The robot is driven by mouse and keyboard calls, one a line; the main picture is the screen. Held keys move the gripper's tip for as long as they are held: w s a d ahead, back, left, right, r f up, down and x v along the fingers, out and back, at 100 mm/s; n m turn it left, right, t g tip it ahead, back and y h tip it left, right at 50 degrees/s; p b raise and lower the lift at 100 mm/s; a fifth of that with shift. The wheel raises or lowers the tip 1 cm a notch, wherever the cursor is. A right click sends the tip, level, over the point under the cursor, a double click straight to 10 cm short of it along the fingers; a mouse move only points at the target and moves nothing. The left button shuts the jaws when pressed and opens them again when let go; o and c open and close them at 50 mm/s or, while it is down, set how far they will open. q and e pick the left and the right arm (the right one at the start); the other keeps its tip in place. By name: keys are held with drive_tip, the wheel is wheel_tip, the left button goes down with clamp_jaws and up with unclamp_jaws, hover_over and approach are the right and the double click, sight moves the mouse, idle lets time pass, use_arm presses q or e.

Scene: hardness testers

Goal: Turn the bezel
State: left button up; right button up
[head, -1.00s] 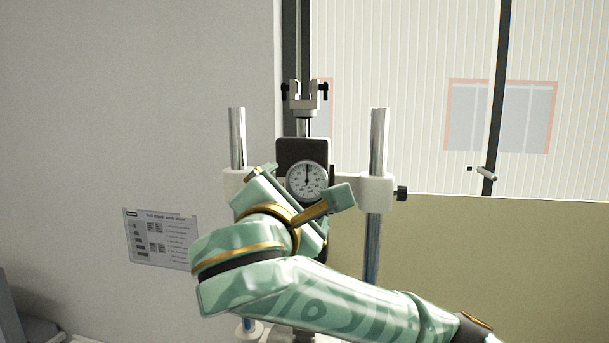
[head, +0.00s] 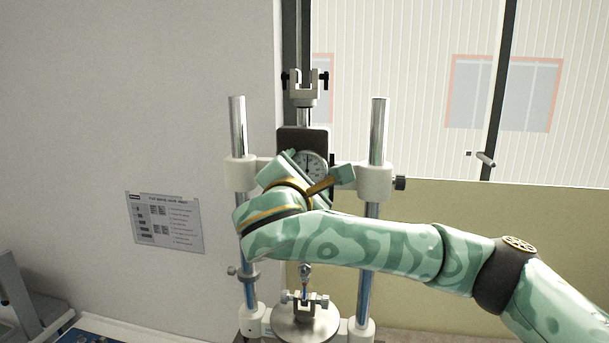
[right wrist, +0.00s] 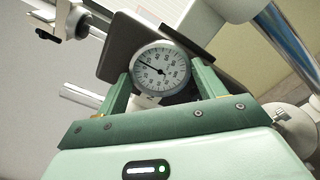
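The dial gauge (head: 314,162) is round and white-faced with a grey bezel, mounted on a dark housing (head: 300,139) between two steel columns. My right gripper (head: 322,173) is in front of it and covers its lower left part in the head view. In the right wrist view the whole bezel (right wrist: 137,85) shows between the two green fingers of my right gripper (right wrist: 160,72), one on each side. The fingers are parted; I cannot tell whether they touch the rim. The needle points to the upper left there. My left gripper is not in view.
Steel columns with white clamps stand left (head: 238,128) and right (head: 379,140) of the gauge. A black knob (head: 399,183) juts from the right clamp. A round metal platform (head: 303,325) sits below. A printed sheet (head: 165,221) hangs on the left wall.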

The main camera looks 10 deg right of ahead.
drive_tip(key=m+b, duration=0.3)
drive_tip(key=b, duration=0.1)
drive_tip(key=shift+f, duration=0.15)
drive_tip(key=o, duration=1)
drive_tip(key=shift+b+v, duration=3)
drive_tip(key=shift+v, duration=5.2)
